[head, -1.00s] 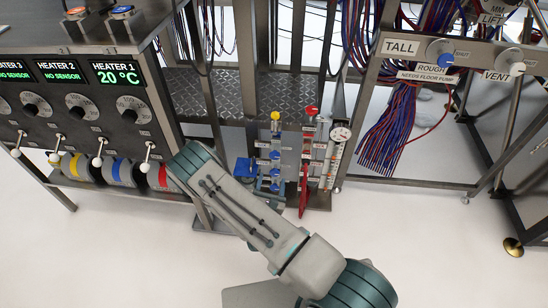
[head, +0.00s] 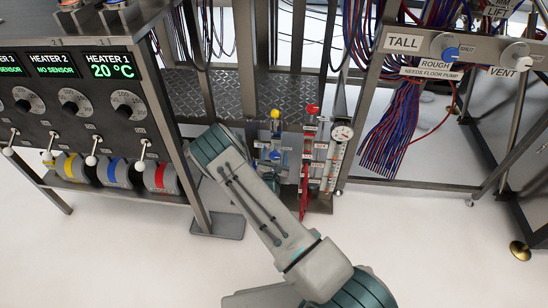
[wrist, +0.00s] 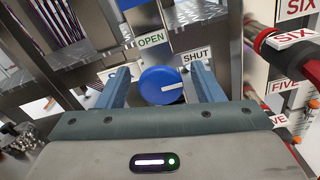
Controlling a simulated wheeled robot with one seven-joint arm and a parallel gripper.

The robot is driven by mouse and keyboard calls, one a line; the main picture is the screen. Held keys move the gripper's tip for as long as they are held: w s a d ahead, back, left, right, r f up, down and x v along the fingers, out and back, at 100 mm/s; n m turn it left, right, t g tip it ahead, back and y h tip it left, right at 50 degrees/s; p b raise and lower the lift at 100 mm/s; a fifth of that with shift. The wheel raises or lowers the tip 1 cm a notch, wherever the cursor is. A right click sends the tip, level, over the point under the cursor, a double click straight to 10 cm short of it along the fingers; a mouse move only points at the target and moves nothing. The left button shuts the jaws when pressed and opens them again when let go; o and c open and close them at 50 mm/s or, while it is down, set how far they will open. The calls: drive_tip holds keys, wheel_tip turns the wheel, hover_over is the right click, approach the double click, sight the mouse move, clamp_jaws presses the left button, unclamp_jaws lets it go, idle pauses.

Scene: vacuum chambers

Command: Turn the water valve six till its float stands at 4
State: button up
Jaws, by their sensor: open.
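A round blue valve knob (wrist: 161,85) with a white pointer line sits between my gripper's two blue fingers in the wrist view. My gripper (wrist: 160,78) is open, one finger on each side of the knob; I cannot tell whether they touch it. The pointer points right, towards the SHUT label (wrist: 196,55); the OPEN label (wrist: 151,39) is above the knob. A SIX sign (wrist: 290,38) shows at the right by a red-sleeved pipe. The float's reading is too small to tell.
A red-topped manifold (head: 312,125) and a round gauge (head: 342,133) stand just right of the blue valves. The heater cabinet (head: 120,125) is at the left. The TALL panel (head: 403,43) hangs at the upper right. The floor in front is clear.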

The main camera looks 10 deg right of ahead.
drive_tip(key=shift+w, duration=0.1)
drive_tip(key=c, duration=1)
drive_tip(key=shift+r+n+p, duration=0.2)
drive_tip(key=shift+n+p, duration=0.6)
drive_tip(key=shift+p, duration=0.1)
drive_tip(key=shift+f+n+p, duration=0.2)
drive_tip(key=shift+n+p, duration=0.4)
drive_tip(key=shift+n, duration=0.4)
drive_tip(key=o, duration=1)
